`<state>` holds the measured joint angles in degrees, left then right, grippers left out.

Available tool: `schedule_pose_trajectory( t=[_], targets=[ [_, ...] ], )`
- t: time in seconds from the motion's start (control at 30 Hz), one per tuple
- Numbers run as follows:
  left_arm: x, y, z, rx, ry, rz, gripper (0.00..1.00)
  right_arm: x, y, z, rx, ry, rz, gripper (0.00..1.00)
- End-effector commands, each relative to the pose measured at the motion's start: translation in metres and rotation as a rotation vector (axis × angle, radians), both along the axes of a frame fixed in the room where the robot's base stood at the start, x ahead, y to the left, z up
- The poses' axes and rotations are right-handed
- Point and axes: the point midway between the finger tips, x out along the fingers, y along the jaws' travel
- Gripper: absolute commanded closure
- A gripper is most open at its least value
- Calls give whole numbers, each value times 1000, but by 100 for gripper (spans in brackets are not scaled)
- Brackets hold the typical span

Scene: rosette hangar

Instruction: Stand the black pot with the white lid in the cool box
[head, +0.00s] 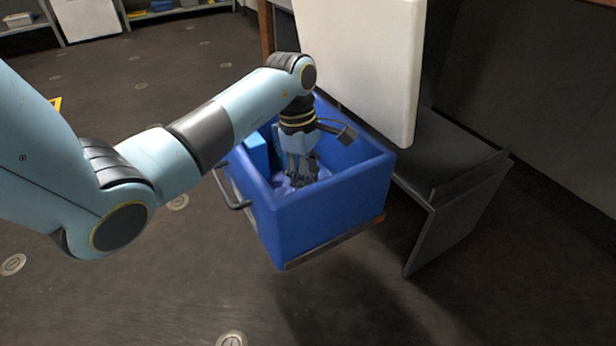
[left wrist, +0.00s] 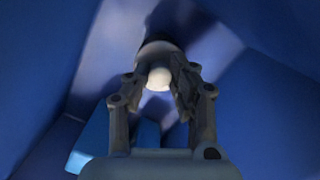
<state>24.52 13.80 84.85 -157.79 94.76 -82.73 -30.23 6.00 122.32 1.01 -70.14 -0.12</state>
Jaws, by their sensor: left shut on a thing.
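The blue cool box (head: 335,205) stands open at the middle of the head view. My left gripper (head: 301,180) reaches down inside it, between its walls. In the left wrist view the white lid (left wrist: 159,77) shows between the fingers of my left gripper (left wrist: 160,90), which is shut on the pot. A dark part of the black pot (left wrist: 157,47) shows just beyond the lid; the rest is hidden. I cannot tell whether the pot touches the box floor. My right gripper is in neither view.
A light blue block (head: 257,152) lies inside the box at its left side. A large white panel (head: 365,60) rises behind the box. A dark bench (head: 450,180) stands to the right. A metal handle (head: 229,191) sticks out at the left. Floor in front is clear.

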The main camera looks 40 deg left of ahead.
Motion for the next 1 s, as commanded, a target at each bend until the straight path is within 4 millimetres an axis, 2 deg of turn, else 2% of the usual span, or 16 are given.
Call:
schedule_pose_trajectory(
  t=[0.37, 0.4, 0.6, 0.8, 0.97, 1.0],
  targets=[
    [0, 0, 0, 0, 0, 0, 94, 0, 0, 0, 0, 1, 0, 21],
    [0, 0, -1, 0, 0, 0, 78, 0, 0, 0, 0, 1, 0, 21],
    [0, 0, -1, 0, 0, 0, 52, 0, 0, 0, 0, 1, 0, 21],
    [0, 0, -1, 0, 0, 0, 50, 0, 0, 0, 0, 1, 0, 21],
    [0, 0, -1, 0, 0, 0, 30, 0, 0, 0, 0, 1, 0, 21],
    [0, 0, -1, 0, 0, 0, 29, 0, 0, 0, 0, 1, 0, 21]
  ],
)
